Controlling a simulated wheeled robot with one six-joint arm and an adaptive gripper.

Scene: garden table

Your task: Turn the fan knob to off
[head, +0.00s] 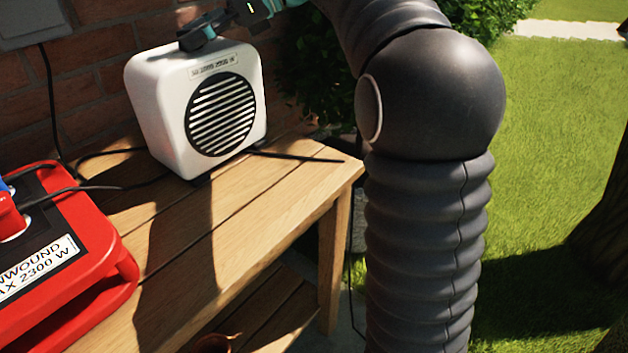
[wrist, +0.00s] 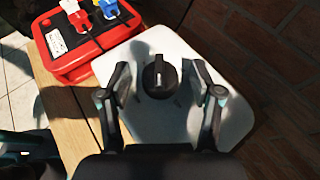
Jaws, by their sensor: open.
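The white fan heater (head: 165,110) stands on the wooden table with its round black grille facing the front right. Its top fills the middle of the wrist view (wrist: 175,118). The black knob (wrist: 159,77) sits on that top, with a raised grip bar across it. My gripper (wrist: 160,80) is open, with one finger on each side of the knob and a gap on both sides. In the head view my gripper (head: 203,36) is over the fan's top, and the knob is hidden behind it. I cannot read any setting marks around the knob.
A red cable reel (head: 70,270) with plugs in it stands on the table (head: 260,210) at the left. A brick wall (head: 105,65) is close behind the fan. Black cables run across the table. Grass lies to the right.

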